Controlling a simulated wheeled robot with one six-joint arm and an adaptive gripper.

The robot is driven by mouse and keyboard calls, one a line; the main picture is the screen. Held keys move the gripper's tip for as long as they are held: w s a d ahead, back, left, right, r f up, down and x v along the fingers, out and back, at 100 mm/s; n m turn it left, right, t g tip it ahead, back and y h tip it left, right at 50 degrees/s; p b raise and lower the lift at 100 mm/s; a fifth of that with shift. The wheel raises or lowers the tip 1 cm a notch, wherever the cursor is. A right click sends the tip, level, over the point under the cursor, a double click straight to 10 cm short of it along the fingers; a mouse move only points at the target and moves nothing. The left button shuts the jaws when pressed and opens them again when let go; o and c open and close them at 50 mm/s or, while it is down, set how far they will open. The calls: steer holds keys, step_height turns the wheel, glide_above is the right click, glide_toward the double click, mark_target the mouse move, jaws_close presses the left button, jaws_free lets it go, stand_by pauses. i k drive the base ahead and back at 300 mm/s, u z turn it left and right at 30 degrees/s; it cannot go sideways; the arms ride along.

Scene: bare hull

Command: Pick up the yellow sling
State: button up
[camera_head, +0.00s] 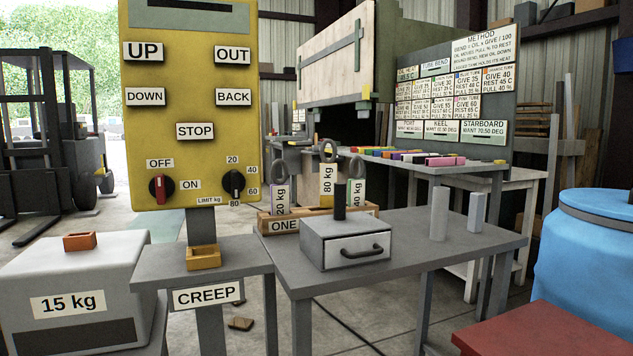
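The sling that looks yellow (327,180) stands upright in the middle of a wooden rack (376,209) marked ONE. It carries a white "80 kg" tag and has a dark ring at its top. A purple-edged sling (280,196) tagged 20 kg stands to its left, and a green-edged sling (357,190) tagged 40 kg to its right. Its lower end is partly hidden by a dark post on the drawer box in front. My gripper is not in view.
The grey drawer box (330,247) stands in front of the rack on a grey table (440,262). Two grey blocks stand at right. A yellow control panel (195,90) rises at left, beside a 15 kg weight (75,285). A blue barrel (590,260) stands far right.

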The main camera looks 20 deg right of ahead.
mark_target(328, 170)
steer(key=z, duration=0.5)
steer(key=i, duration=0.6)
steer(key=z, duration=0.25)
